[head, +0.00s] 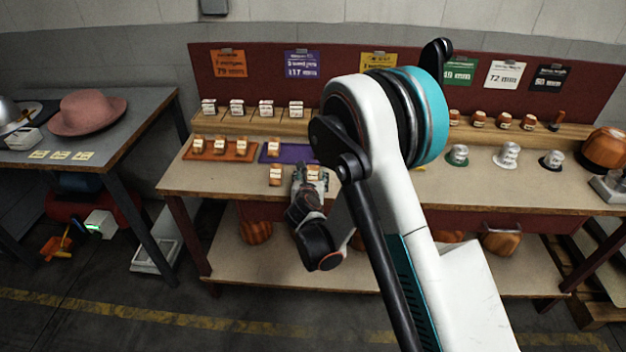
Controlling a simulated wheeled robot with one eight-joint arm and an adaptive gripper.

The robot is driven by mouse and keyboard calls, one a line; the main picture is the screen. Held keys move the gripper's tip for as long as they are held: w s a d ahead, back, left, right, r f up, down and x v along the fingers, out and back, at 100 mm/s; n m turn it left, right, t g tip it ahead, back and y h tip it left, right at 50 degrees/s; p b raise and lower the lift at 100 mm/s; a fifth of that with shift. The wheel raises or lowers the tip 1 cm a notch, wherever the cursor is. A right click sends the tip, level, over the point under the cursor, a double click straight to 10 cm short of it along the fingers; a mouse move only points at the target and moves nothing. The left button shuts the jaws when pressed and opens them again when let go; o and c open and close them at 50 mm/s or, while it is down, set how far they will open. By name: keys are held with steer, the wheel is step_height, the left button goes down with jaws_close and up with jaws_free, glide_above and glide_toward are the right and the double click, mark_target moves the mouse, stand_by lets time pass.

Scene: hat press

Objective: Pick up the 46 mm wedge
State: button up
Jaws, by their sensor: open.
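Several small wooden blocks with white labels stand on the workbench (400,197); the label sizes are too small to read, so I cannot tell which is the 46 mm wedge. One labelled block (313,173) stands right at my gripper (308,178), partly hidden by it. My gripper is open and low over the bench's front part; I cannot tell whether it touches the block. Another block (275,175) stands just left of the gripper. Three blocks (220,146) stand on an orange mat, and one (273,148) on a purple mat. My arm hides the middle of the bench.
White-topped blocks (237,107) line the back shelf. Coloured cards (302,64) hang on the red backboard (270,75). Round pieces (508,155) stand at the right. A pink hat (87,112) lies on the left table.

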mark_target(313, 172)
steer(key=shift+r+b+x, duration=0.2)
steer(key=shift+b+x, duration=0.9)
steer(key=shift+x, duration=1.85)
steer(key=shift+w+d, duration=0.1)
steer(key=shift+c, duration=0.3)
steer(key=c, duration=1.1)
